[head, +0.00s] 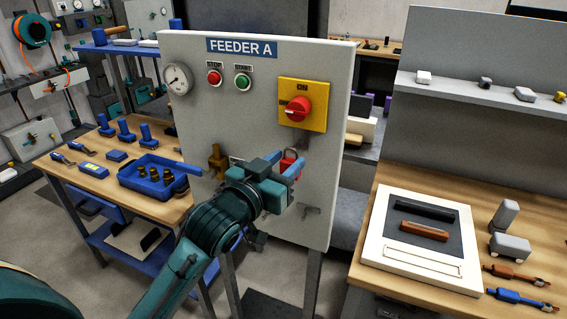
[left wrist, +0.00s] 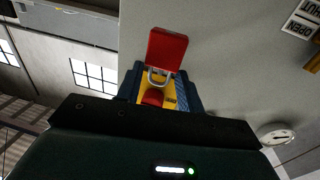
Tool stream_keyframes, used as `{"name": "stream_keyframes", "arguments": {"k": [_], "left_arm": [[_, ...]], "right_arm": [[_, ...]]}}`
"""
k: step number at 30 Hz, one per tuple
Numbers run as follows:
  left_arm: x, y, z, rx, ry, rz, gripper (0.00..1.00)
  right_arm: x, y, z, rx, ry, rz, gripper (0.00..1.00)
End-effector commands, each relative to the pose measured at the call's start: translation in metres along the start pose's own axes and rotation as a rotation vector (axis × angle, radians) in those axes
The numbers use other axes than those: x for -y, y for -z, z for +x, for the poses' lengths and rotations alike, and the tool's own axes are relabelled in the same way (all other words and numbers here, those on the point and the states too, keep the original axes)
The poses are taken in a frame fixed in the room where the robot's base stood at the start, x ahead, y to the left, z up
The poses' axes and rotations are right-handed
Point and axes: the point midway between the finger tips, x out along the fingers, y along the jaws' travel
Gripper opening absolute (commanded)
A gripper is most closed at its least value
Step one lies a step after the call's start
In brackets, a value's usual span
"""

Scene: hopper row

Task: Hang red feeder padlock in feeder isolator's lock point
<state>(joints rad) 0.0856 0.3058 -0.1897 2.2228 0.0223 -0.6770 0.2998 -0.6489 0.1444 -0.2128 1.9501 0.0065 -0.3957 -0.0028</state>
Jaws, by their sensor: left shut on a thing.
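The red padlock (head: 291,162) is between the blue fingers of my left gripper (head: 284,168), which is shut on it in front of the panel. In the left wrist view the padlock's red body (left wrist: 167,48) and grey shackle show, with the shackle overlapping the isolator's yellow plate. The feeder isolator (head: 302,104) is a yellow plate with a red rotary handle on the panel, above the padlock in the head view. It also shows in the left wrist view (left wrist: 151,97), partly hidden by my gripper. The lock point cannot be made out. My right gripper is not in view.
The grey FEEDER A panel (head: 243,105) carries a gauge (head: 177,79), red and green buttons, and a brass-coloured fitting (head: 217,161). Left is a bench with a blue tray (head: 133,178). Right is a wooden bench with a white-framed board (head: 385,245).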

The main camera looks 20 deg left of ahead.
Motion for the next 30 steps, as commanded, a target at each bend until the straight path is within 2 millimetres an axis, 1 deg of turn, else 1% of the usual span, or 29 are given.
{"name": "stream_keyframes", "arguments": {"k": [24,30], "left_arm": [[0.004,0.001,0.027,-0.001,-0.001,0.001,0.14],[0.004,0.000,0.029,-0.001,-0.001,0.001,0.13]], "right_arm": [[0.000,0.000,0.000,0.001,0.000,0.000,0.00],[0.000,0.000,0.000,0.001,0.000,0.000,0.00]]}}
